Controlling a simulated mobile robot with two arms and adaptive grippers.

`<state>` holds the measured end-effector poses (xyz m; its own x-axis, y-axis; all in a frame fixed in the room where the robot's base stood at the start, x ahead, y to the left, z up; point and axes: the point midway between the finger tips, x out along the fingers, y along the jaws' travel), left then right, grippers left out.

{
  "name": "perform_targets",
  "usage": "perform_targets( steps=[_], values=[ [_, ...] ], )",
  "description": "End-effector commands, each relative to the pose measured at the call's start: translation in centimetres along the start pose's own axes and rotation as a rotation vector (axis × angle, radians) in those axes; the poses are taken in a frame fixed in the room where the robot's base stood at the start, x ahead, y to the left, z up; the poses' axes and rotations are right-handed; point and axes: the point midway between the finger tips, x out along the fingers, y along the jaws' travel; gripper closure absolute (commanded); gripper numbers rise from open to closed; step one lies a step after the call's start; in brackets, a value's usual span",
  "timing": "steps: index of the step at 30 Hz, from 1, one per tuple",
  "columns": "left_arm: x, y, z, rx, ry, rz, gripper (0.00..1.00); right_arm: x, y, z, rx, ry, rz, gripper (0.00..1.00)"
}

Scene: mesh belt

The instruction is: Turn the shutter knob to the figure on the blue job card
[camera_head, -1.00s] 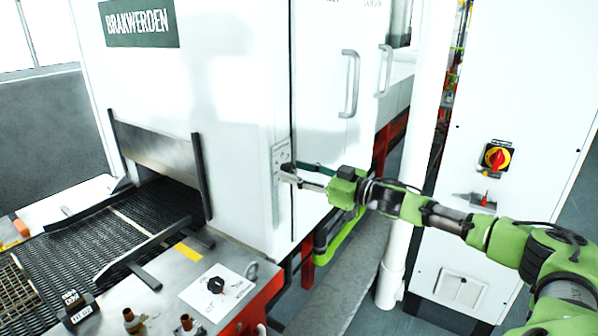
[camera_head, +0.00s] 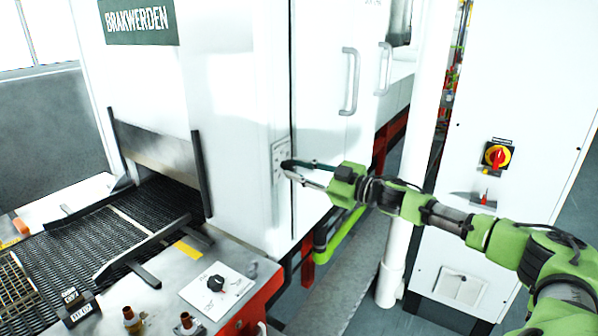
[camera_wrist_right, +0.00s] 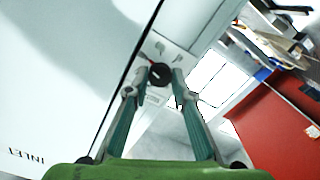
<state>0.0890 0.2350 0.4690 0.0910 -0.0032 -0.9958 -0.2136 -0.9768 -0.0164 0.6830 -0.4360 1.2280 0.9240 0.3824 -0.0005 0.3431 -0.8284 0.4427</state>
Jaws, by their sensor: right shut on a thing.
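The shutter knob (camera_wrist_right: 158,75) is small, round and black, on a pale plate (camera_head: 281,150) on the white machine's side. The figures on the plate are too small to read. I cannot make out a blue job card. My left gripper is not in view.
A dark mesh belt (camera_head: 85,245) runs into the machine at the left. A second black knob (camera_head: 215,284) sits on a white panel on the front bench. A cabinet with a red and yellow switch (camera_head: 496,156) stands at the right, behind my right arm.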

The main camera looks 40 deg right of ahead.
Motion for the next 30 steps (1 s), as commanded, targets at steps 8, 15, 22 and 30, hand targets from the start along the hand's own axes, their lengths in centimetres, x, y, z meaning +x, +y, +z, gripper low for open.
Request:
perform_targets(
  steps=[8, 15, 22, 30],
  values=[
    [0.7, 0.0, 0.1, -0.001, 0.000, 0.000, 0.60, 0.0, 0.0, 0.1, -0.263, 0.000, 0.002, 0.98],
    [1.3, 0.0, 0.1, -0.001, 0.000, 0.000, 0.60, 0.0, 0.1, 0.1, -0.491, 0.000, 0.002, 0.98],
    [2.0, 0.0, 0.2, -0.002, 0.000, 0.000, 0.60, 0.0, 0.1, 0.1, -0.690, 0.000, 0.001, 0.98],
    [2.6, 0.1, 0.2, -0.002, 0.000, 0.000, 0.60, 0.0, 0.1, 0.0, -0.860, 0.001, 0.001, 0.98]
  ],
)
